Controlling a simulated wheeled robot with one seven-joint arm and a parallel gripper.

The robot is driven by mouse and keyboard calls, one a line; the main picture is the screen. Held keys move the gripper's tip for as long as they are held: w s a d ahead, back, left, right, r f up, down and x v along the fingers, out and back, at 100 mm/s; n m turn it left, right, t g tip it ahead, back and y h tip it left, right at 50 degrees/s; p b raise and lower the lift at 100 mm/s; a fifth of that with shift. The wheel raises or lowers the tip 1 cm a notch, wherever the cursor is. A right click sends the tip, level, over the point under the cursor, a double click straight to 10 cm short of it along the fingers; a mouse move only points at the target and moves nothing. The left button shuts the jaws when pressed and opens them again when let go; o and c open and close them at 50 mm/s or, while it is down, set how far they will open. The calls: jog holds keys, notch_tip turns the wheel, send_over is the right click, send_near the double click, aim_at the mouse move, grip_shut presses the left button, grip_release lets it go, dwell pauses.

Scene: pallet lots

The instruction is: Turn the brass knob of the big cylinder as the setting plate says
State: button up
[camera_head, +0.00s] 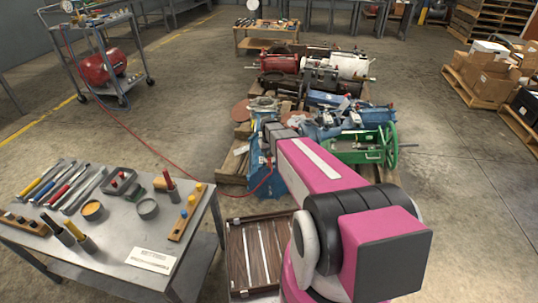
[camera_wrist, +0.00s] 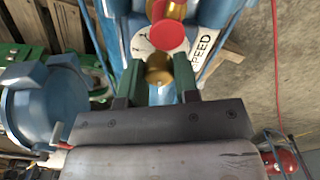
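In the wrist view, a brass knob (camera_wrist: 159,69) sits between the two green fingers of my gripper (camera_wrist: 159,76). The fingers stand apart, close to the knob's sides; I cannot tell whether they touch it. A brass part with a round red face (camera_wrist: 167,37) stands just beyond it. Behind them is a white plate (camera_wrist: 203,46) with dark marks and the word SPEED, partly hidden by the knob and red face. Blue machine parts surround it. In the head view, my arm reaches to the blue machine (camera_head: 266,178), and the fingertips are hidden. Which part is the big cylinder is unclear.
A pallet holds several machines, including one with a green wheel (camera_head: 389,147). A tool table (camera_head: 118,215) with a white card (camera_head: 151,260) stands at left. A red hose (camera_head: 150,147) crosses the floor from a cart with a red tank (camera_head: 101,66).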

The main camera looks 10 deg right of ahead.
jog(key=shift+m, duration=0.8)
jog(key=o, duration=0.9)
jog(key=shift+r, duration=0.1)
notch_tip(320, 180, up, 11)
jog(key=shift+a+f, duration=0.1)
jog(key=shift+f, duration=0.1)
jog(key=s+r, duration=0.1)
jog(key=s, duration=0.6)
jog(key=s+r, duration=0.2)
jog(key=s, duration=0.6)
jog(key=s+r, duration=0.1)
jog(key=s, duration=0.7)
jog(key=shift+s+r, duration=0.15)
jog(key=shift+r, duration=0.05)
